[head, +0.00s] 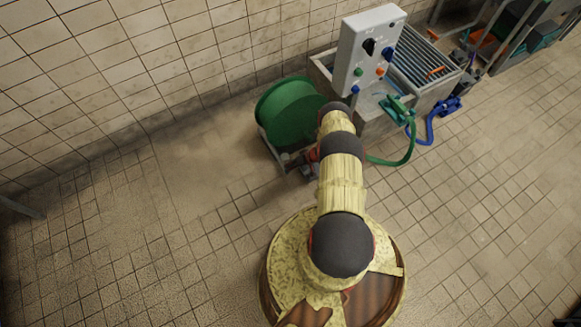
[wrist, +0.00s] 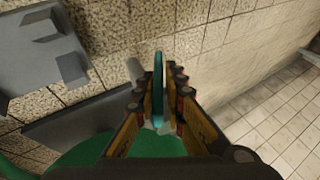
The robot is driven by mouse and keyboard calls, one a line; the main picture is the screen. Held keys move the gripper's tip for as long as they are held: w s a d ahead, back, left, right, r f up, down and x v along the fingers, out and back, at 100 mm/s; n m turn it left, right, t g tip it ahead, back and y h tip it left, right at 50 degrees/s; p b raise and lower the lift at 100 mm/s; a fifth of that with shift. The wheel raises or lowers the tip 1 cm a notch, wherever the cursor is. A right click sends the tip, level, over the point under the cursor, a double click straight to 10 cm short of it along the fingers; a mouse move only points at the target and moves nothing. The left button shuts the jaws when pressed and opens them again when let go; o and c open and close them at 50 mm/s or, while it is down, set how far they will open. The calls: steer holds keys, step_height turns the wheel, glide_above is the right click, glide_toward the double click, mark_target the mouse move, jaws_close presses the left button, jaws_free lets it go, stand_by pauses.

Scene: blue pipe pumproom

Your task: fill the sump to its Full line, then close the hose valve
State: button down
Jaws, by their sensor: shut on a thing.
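In the wrist view my gripper (wrist: 158,95) is shut on a thin teal piece (wrist: 158,75), seen edge-on between the two fingers. I cannot tell whether it is the hose valve's handle. In the head view my arm hides most of the gripper. A green hose (head: 405,152) runs from behind my arm up to a green fitting (head: 398,108) at the front rim of a grey sump tank (head: 432,97) with a slatted top. The sump's water level and Full line cannot be made out.
A green hose reel (head: 283,108) stands beside my arm, near the tiled wall. A white control panel (head: 362,52) with coloured knobs stands at the tank. A blue hose (head: 431,125) lies on its right. The floor at left and lower right is clear.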

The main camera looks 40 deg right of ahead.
steer(key=g+h+p, duration=0.1)
steer(key=h+p, duration=0.2)
steer(key=shift+r+n+p, duration=0.15)
steer(key=shift+n+p, duration=0.15)
steer(key=shift+p, duration=0.1)
steer(key=shift+h+p, duration=0.7)
steer(key=shift+p, duration=0.35)
steer(key=shift+g+h+p, duration=0.3)
steer(key=shift+p, duration=0.45)
steer(key=shift+d+p, duration=0.15)
steer(key=shift+p, duration=0.15)
steer(key=c, duration=2.1)
jaws_free()
steer(key=shift+d, duration=0.1)
steer(key=shift+o, duration=0.9)
steer(key=shift+n, duration=0.3)
steer(key=shift+a, duration=0.2)
